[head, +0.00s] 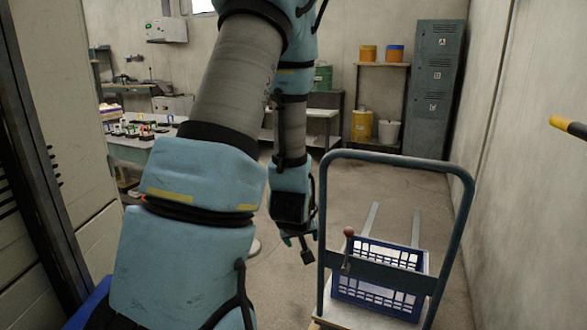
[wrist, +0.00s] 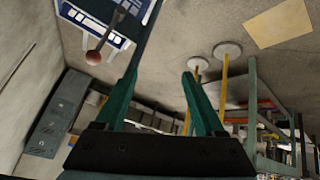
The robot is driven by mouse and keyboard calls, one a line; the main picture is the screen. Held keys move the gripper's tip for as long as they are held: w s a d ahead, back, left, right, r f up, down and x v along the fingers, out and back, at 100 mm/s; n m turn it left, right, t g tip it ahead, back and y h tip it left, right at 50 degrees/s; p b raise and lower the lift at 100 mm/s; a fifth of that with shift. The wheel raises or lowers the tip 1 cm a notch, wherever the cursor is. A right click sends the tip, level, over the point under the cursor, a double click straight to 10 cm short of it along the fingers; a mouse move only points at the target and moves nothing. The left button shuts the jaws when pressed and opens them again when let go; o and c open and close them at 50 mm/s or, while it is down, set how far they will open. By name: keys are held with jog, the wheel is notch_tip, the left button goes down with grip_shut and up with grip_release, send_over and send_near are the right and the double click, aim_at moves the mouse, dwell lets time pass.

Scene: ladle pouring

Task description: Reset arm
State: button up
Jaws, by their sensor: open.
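My gripper (head: 298,248) hangs low beside the hand cart, to the left of it in the head view. In the wrist view its two teal fingers (wrist: 161,75) are spread apart, with nothing between them. A ladle-like tool with a round reddish-brown knob (head: 349,232) stands at the blue crate (head: 378,279) on the cart; its lower part is hidden. The knob also shows in the wrist view (wrist: 95,57), left of the fingers and apart from them, in front of the crate (wrist: 93,28).
The cart's blue handle frame (head: 470,200) rises at the right. A table with small coloured items (head: 140,128) stands at the left. Lockers (head: 434,90) and a shelf with buckets (head: 362,125) stand at the back. The floor (head: 395,180) behind the cart is clear.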

jog(key=s+a+r+m+g+y+p, duration=0.1)
jog(key=s+a+r+m+g, duration=0.2)
jog(key=s+a+r+g, duration=0.6)
jog(key=s+r+t+p, duration=0.3)
jog(key=r+p, duration=1)
jog(key=shift+s+r, duration=0.2)
jog(key=shift+r, duration=0.05)
